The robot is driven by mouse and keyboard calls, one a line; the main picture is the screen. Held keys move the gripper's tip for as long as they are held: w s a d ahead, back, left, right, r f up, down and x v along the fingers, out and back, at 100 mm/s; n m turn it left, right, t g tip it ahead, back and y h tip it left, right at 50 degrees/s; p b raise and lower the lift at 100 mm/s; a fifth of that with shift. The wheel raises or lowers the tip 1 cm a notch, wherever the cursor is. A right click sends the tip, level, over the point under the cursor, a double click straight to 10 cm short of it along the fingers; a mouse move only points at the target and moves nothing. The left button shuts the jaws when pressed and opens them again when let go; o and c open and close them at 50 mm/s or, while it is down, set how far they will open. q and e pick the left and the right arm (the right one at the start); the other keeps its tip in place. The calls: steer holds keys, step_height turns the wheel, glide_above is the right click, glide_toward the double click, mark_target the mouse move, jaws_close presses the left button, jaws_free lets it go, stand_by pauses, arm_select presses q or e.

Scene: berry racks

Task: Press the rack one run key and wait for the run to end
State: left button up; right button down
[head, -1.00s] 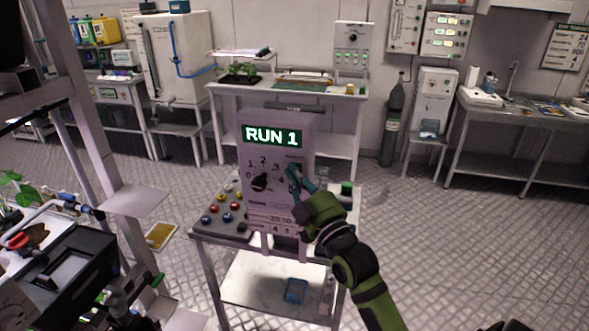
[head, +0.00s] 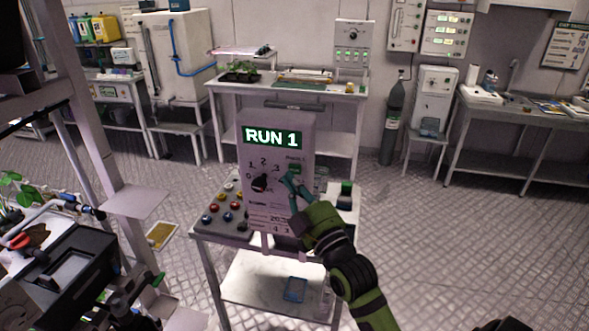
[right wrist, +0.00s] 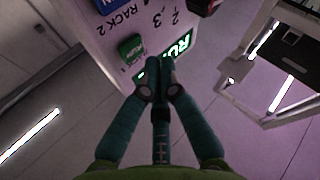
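A pale upright control box (head: 281,225) stands on a small table in the head view. Its lit green display (head: 272,137) reads RUN 1. Below it is a black dial (head: 260,184) with numbers around it. A small green patch, likely a key (head: 296,168), shows at the right of the face. My right gripper (head: 288,183) is in front of the face, just below that patch. In the right wrist view its fingertips (right wrist: 160,68) are together and empty. A green key (right wrist: 131,48) with unclear lettering and a RACK 2 label show beyond them.
A panel with coloured knobs (head: 224,209) lies beside the box. A black-and-green item (head: 345,194) stands at the table's right. A blue item (head: 296,289) is on the lower shelf. Benches and a gas cylinder (head: 392,124) line the back wall. Floor at the right is clear.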

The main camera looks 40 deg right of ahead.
steer(key=s+a, duration=0.3)
steer(key=shift+a+r+p, duration=0.1)
steer(key=shift+a+p, duration=0.05)
steer(key=shift+p, duration=0.25)
steer(key=shift+w, duration=0.1)
stand_by(0.5)
